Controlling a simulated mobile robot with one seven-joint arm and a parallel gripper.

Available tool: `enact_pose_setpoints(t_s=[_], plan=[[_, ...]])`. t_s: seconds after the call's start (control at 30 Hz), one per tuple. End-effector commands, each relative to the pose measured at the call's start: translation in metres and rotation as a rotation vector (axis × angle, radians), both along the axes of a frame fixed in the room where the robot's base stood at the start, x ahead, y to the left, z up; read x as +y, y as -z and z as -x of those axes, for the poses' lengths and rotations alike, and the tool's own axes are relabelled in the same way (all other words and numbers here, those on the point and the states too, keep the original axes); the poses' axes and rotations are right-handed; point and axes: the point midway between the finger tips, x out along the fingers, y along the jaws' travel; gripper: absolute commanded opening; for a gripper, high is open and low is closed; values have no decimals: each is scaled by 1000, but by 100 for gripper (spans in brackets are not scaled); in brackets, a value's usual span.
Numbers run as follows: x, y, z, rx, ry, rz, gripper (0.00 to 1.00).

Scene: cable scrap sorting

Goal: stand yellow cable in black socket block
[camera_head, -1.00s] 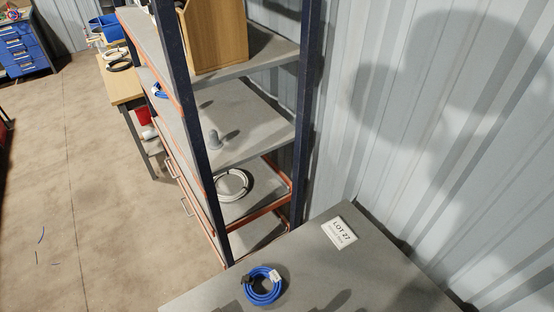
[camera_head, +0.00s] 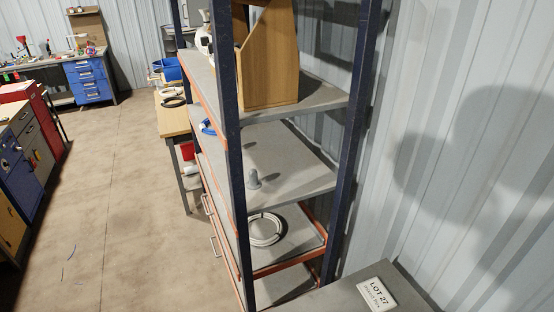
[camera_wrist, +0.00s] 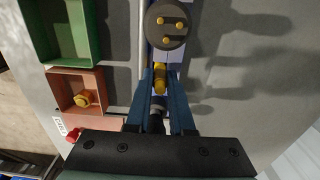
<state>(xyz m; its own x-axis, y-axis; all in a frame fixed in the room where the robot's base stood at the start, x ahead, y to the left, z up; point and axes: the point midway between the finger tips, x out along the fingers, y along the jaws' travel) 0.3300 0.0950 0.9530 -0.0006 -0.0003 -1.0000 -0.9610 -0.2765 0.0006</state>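In the wrist view my gripper (camera_wrist: 160,88) has its two blue fingers close together on a short yellow piece (camera_wrist: 160,76), which looks like part of the yellow cable. A dark cylindrical part (camera_wrist: 156,106) shows between the fingers nearer the palm. The head view does not show my gripper.
In the wrist view a green bin (camera_wrist: 92,28) and a brown bin (camera_wrist: 60,77) holding a yellow piece (camera_wrist: 84,98) stand left on a grey surface. The head view shows a shelf rack (camera_head: 232,160) with a white coil (camera_head: 265,230), and a LOT 27 card (camera_head: 377,295).

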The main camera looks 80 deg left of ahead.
Motion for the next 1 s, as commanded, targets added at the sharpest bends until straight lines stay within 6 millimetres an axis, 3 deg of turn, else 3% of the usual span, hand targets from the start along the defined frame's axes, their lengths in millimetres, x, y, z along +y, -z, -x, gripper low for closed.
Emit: enact_pose_setpoints(t_s=[0.1, 0.37, 1.0], plan=[[0, 0, 0, 0, 0, 0, 0], [0, -1, 0, 0, 0, 0, 0], [0, -31, 0, 0, 1, 0, 0]])
